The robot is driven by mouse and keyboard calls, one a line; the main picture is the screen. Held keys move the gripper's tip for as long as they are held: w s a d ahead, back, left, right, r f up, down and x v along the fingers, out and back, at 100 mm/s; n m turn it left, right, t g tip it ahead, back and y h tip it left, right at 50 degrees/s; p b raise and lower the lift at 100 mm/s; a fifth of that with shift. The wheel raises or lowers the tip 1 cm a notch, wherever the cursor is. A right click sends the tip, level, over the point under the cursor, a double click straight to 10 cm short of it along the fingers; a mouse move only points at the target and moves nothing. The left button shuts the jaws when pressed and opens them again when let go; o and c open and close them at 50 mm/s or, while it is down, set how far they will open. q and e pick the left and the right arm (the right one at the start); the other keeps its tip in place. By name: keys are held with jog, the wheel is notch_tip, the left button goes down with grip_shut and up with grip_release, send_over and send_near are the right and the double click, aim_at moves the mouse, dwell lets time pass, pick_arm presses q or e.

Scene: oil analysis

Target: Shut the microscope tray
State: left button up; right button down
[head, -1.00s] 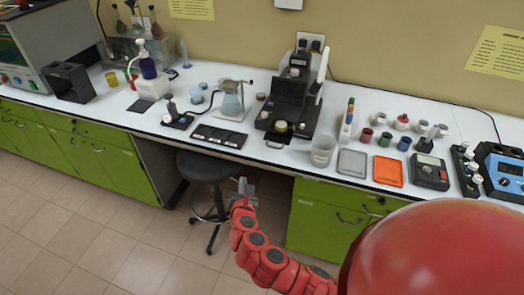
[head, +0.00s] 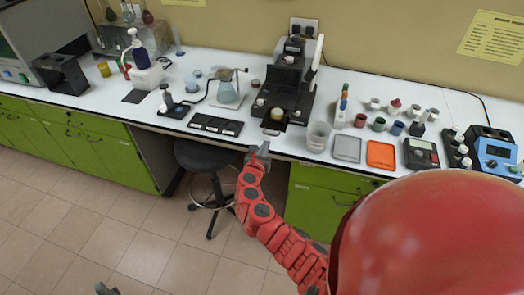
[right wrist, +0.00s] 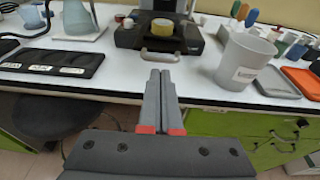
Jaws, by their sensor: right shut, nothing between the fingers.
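The black microscope (head: 285,85) stands on the white bench in the head view. Its tray (head: 271,127) sticks out at the front, low down; in the right wrist view the tray's light curved handle (right wrist: 159,57) faces me. A round yellow-topped piece (right wrist: 162,35) sits just behind the handle. My right gripper (head: 258,150) is shut and empty, in front of the bench edge and just short of the tray. In the right wrist view its fingertips (right wrist: 160,77) point at the handle, apart from it. A grey tip of my left gripper (head: 107,290) shows at the bottom edge.
A black slide holder (head: 215,124) lies to the left. Grey (head: 347,148) and orange (head: 381,154) trays lie farther right. A black stool (head: 205,155) stands below the bench.

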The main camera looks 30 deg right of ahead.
aim_at(274, 124)
jog(key=shift+p+x, duration=0.35)
jog(key=shift+x, duration=1.95)
jog(key=b+x, duration=0.2)
jog(key=x, duration=0.1)
jog(key=r+b+x, duration=0.1)
jog(key=b+x, duration=0.1)
jog(key=x, duration=0.1)
jog(key=b+x, duration=0.1)
jog(key=x, duration=0.2)
jog(key=shift+d+r+b, duration=0.3)
jog(key=shift+b, duration=0.1)
jog(key=w+d+b, duration=0.2)
jog(key=d, duration=0.1)
jog(key=shift+w+r, duration=0.1)
jog(key=shift+w, duration=0.25)
jog(key=shift+d+r, duration=0.1)
jog(key=shift+r, duration=0.3)
jog(key=shift+r, duration=0.1)
